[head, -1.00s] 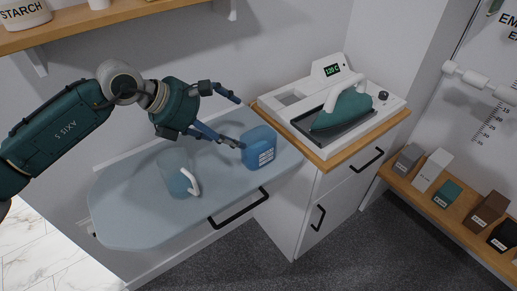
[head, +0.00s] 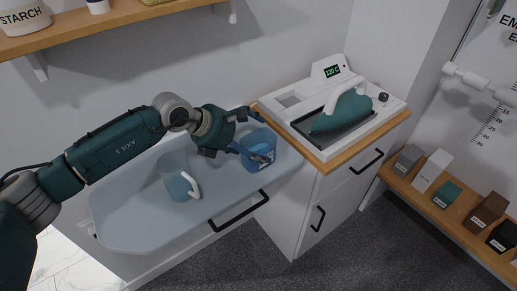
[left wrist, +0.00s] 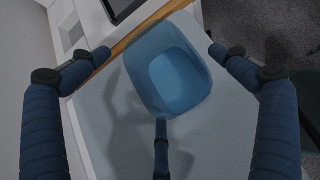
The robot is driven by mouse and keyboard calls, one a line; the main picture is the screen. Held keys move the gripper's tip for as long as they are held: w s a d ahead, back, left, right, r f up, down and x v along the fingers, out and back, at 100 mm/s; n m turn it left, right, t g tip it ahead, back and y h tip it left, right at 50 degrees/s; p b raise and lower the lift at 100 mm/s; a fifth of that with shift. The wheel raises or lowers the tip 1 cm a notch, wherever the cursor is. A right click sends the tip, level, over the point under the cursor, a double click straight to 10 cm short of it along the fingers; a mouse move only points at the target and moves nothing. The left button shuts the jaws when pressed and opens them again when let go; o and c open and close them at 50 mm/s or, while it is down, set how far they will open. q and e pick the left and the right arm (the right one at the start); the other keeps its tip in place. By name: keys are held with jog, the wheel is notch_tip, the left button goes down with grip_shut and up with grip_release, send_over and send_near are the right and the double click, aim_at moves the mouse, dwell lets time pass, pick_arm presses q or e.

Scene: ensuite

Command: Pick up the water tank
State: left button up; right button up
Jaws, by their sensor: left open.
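The water tank (head: 262,143) is a blue see-through box with a white label, upright at the right end of the pale ironing board (head: 125,220). My left gripper (head: 256,137) is open at the tank, its fingers partly covering the label side in the head view. In the left wrist view the tank (left wrist: 168,65) lies between two spread fingers, with a third finger below it. I see gaps at the side fingers; whether the third finger touches it I cannot tell. My right gripper is not in view.
A clear jug with a white handle (head: 175,178) stands on the board left of the tank. The white iron station (head: 290,100) with a green iron (head: 342,108) stands on the cabinet to the right. A wall shelf (head: 120,18) hangs above. Boxes line a low shelf at right.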

pick_arm(q)
jog(key=shift+w+d+f, duration=0.2)
jog(key=shift+d+f, duration=0.15)
jog(key=c, duration=1.5)
jog(key=shift+r, duration=0.2)
